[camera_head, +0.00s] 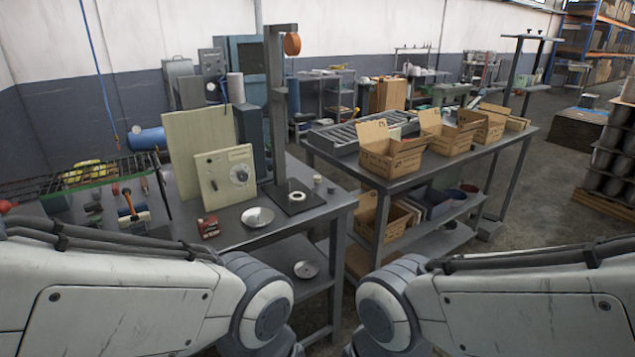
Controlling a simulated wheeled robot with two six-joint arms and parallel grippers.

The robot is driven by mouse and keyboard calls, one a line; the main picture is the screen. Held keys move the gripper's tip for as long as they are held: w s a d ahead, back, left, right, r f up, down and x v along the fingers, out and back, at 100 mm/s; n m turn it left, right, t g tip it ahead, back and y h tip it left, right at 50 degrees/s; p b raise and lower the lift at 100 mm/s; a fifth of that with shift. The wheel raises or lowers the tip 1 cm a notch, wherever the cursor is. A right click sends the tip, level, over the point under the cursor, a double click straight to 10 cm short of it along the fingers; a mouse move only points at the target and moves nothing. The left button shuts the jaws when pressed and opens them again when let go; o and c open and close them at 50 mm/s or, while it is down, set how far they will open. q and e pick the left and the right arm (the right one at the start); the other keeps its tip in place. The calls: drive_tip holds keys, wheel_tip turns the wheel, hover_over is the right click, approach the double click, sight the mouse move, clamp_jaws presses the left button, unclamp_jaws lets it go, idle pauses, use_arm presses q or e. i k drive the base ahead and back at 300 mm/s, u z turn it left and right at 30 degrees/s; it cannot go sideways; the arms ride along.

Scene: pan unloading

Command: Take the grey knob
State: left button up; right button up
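I cannot clearly make out a grey knob. A cream panel (213,190) stands upright on the grey workbench (240,238) and carries a round dark-and-light dial (240,174), too small to tell if it is a knob. A shallow metal pan (257,216) lies on the bench top and another metal pan (306,269) on the shelf below. My two arms reach in from the left and right at the bottom; both grippers are out of view.
A red box (208,227) sits near the bench's front edge. A dark post (277,110) rises from a black base on the bench. Open cardboard boxes (390,160) stand on a second table at the right. Open floor (545,200) lies farther right.

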sight(331, 189)
drive_tip(key=z, duration=0.35)
drive_tip(key=k, duration=0.5)
drive_tip(key=z, duration=0.95)
drive_tip(key=i, duration=1.35)
drive_tip(key=u, duration=0.7)
drive_tip(key=i, duration=0.8)
drive_tip(key=u, duration=0.75)
